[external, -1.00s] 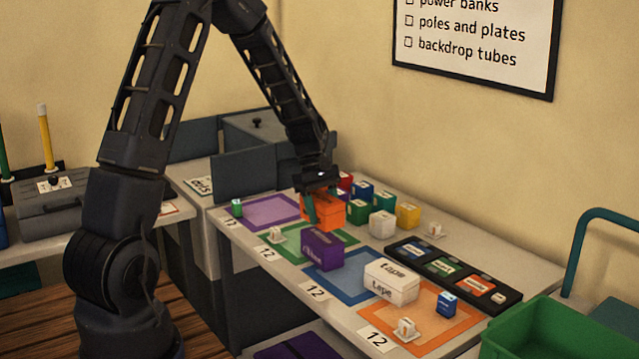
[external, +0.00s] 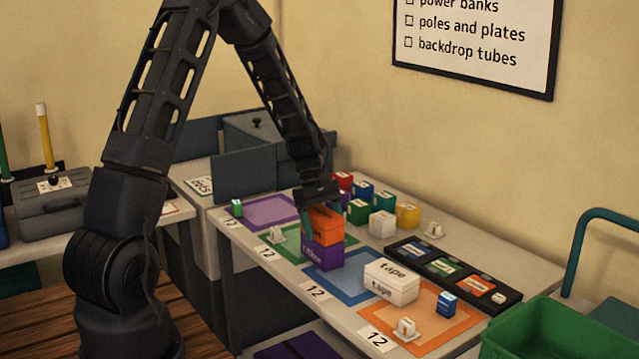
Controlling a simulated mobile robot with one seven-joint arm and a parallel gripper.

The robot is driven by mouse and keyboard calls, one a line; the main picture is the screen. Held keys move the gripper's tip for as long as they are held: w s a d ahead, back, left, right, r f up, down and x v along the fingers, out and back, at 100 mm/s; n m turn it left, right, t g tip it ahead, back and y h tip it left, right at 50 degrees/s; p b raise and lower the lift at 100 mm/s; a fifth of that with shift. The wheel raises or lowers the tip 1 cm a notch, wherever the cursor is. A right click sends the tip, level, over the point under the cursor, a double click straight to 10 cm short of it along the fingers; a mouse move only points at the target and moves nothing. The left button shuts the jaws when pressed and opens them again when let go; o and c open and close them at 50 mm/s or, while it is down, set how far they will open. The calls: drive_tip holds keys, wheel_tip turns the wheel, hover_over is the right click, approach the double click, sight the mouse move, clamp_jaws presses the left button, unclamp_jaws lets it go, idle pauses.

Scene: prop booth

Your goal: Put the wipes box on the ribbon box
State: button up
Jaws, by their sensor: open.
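The orange box (external: 324,230), which I take for the wipes box, rests on top of the purple ribbon box (external: 322,256). It looks upright and roughly lined up with the box below. The ribbon box stands on the table by the green and blue mats. My gripper (external: 320,207) is right above the orange box, with its fingers open at the box's sides. The fingertips are partly hidden, so I cannot tell whether they touch it.
A white tape box (external: 391,285) stands near the blue and orange mats. Several small coloured boxes, including a white one (external: 382,224), stand close behind my gripper. A dark tray (external: 508,298) lies to the right, with a green crate (external: 560,335) in front.

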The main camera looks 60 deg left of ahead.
drive_tip(key=v, duration=1.2)
drive_tip(key=shift+r, duration=0.3)
drive_tip(key=s+d+r+m+t+y, duration=0.1)
drive_tip(key=s+d+r+m+y, duration=0.2)
drive_tip(key=s+d+r+m, duration=0.9)
drive_tip(key=s+d+r+m+t, duration=0.1)
drive_tip(key=s+d+r+m, duration=0.2)
drive_tip(key=s, duration=0.6)
drive_tip(key=s+d+r+m+t+y, duration=0.1)
drive_tip(key=s+d+r, duration=0.4)
drive_tip(key=s, duration=0.5)
drive_tip(key=shift+s+m+t, duration=0.3)
drive_tip(key=shift+m+t, duration=0.5)
drive_tip(key=shift+m, duration=0.2)
drive_tip(key=shift+d, duration=0.1)
